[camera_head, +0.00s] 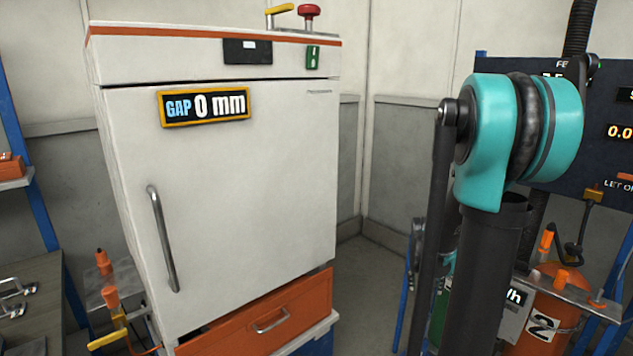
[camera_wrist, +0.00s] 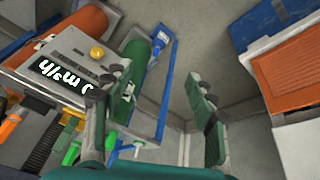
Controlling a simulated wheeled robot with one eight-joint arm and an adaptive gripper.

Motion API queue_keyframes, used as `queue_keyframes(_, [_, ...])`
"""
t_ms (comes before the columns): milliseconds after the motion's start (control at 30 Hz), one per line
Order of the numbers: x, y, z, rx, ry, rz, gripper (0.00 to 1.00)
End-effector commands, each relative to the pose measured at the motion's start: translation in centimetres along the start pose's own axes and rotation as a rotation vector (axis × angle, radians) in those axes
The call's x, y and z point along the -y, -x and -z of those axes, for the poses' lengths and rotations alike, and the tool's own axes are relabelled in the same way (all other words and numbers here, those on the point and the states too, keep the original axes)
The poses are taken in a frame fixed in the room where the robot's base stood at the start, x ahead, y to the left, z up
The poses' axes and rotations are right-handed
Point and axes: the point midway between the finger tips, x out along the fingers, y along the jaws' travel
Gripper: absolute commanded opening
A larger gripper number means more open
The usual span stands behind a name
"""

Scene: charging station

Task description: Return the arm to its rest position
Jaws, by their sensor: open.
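My arm stands at the right of the head view, with a teal joint (camera_head: 487,140) above a dark tube that runs down out of the frame. My gripper is not in the head view. In the wrist view my gripper (camera_wrist: 160,82) has its two green-padded fingers wide apart, with nothing between them. It is apart from the things around it. Floor and equipment show beyond the fingers.
A white cabinet (camera_head: 215,210) stands at left centre, its door shut and its sign (camera_head: 205,107) reading "GAP 0 mm". An orange drawer (camera_head: 262,318) sits below. An orange cylinder (camera_head: 552,305) marked 2 and a dark display board (camera_head: 612,95) are at right. Floor between shows clear.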

Motion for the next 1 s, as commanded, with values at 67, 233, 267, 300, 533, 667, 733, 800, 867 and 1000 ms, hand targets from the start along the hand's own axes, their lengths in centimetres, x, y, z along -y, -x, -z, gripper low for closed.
queue_keyframes(67, [1.3,1.8,-2.6,-0.005,0.044,0.031,0.57])
queue_keyframes(233, [3.5,4.5,-8.0,-0.016,0.137,0.098,0.57])
queue_keyframes(267, [3.9,4.9,-9.0,-0.018,0.152,0.109,0.57])
queue_keyframes(300, [4.3,5.4,-10.3,-0.021,0.175,0.126,0.57])
queue_keyframes(533, [5.9,7.0,-17.1,-0.033,0.281,0.202,0.57])
queue_keyframes(667, [6.3,7.3,-19.3,-0.038,0.314,0.227,0.57])
queue_keyframes(733, [6.4,7.3,-19.9,-0.039,0.324,0.234,0.57])
queue_keyframes(800, [6.4,7.3,-20.1,-0.04,0.328,0.237,0.57])
queue_keyframes(867, [6.5,7.3,-20.2,-0.04,0.329,0.238,0.57])
queue_keyframes(1000, [6.4,7.3,-20.1,-0.04,0.329,0.238,0.57])
